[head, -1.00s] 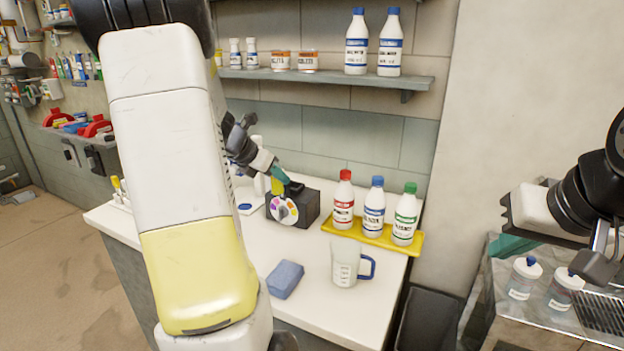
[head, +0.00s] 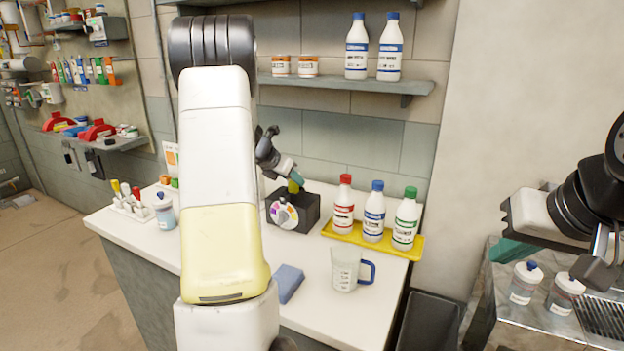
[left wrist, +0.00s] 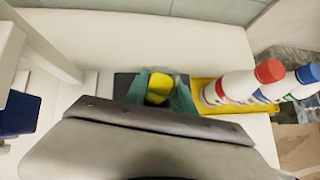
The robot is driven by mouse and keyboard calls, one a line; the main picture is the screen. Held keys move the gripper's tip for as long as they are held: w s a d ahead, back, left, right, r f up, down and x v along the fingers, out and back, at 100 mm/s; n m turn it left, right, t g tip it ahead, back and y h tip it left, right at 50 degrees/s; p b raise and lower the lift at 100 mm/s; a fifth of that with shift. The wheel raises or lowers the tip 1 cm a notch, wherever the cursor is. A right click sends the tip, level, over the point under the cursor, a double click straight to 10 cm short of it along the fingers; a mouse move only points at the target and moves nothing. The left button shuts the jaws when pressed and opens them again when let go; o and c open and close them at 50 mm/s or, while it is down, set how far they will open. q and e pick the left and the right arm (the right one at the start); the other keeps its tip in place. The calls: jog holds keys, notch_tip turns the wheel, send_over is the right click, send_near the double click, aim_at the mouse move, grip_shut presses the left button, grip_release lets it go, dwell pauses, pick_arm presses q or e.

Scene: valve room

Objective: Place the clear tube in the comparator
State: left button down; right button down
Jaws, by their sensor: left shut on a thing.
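The comparator (head: 305,214) is a dark box with a coloured wheel on its front, standing on the white counter. My left gripper (head: 294,181) is above its top, shut on a yellow-capped tube (head: 294,187). In the left wrist view, the yellow cap (left wrist: 160,88) sits between the teal fingers (left wrist: 160,92), over the dark box. The tube's body is hidden, so I cannot tell whether it is clear or how far it is in the box. My right gripper (head: 512,250) is at the far right, away from the counter; its opening is unclear.
A yellow tray (head: 390,245) with red-, blue- and green-capped bottles stands right of the comparator. A measuring jug (head: 345,268) and a blue sponge (head: 289,283) are in front. A rack (head: 133,207) with coloured-cap tubes is at the left. A shelf (head: 345,84) hangs above.

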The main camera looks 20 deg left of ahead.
pick_arm(q)
jog(key=shift+f, duration=0.15)
jog(key=c, duration=1)
grip_release()
jog(key=shift+c, duration=0.2)
